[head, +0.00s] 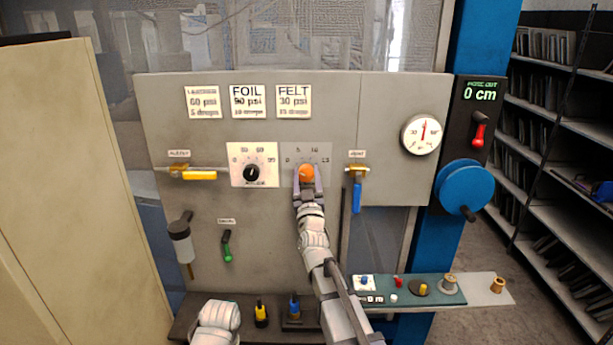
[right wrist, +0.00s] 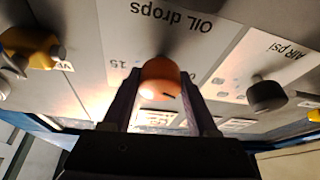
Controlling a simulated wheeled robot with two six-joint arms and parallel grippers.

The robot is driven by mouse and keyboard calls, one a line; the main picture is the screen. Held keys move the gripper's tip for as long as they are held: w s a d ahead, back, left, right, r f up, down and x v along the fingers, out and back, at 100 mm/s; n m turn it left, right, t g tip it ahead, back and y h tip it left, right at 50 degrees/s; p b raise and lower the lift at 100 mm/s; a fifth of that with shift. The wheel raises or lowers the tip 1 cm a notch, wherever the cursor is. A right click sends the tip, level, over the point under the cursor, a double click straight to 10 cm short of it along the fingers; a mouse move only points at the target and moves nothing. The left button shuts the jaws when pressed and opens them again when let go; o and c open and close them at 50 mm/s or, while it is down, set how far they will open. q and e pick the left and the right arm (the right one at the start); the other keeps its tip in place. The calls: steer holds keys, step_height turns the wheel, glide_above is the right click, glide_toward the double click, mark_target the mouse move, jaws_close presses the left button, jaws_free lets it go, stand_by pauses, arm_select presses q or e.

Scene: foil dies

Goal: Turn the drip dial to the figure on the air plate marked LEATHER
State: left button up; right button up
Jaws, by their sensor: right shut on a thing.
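The orange drip dial (head: 306,173) sits on a plate with a scale reading 0, 5, 10, 15. In the right wrist view that plate reads "OIL drops" (right wrist: 180,22), and the orange dial (right wrist: 160,78) stands between my fingers.
The FOIL plate (head: 249,101) and FELT plate (head: 294,101) hang beside it. A black air dial (head: 251,173) is left of the drip dial. A blue-handled valve (head: 357,195) is close on the right. A gauge (head: 421,134) and blue handwheel (head: 465,187) are farther right.

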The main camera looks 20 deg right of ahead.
steer(key=shift+m, duration=0.3)
steer(key=m+h, duration=0.1)
steer(key=m, duration=0.1)
steer(key=m+h, duration=0.2)
steer(key=m, duration=0.1)
steer(key=shift+w+g, duration=0.1)
steer(key=shift+g, duration=0.2)
steer(key=shift+m+g+h+p, duration=0.3)
steer(key=shift+m+g+h, duration=0.35)
steer(key=shift+m, duration=1.05)
steer(key=shift+m+g+h+p, duration=0.3)
steer(key=shift+m+h, duration=0.65)
steer(key=shift+m, duration=0.75)
steer(key=shift+m+g, duration=0.25)
steer(key=shift+m, duration=0.05)
steer(key=o, duration=1.4)
steer(key=shift+c, duration=0.2)
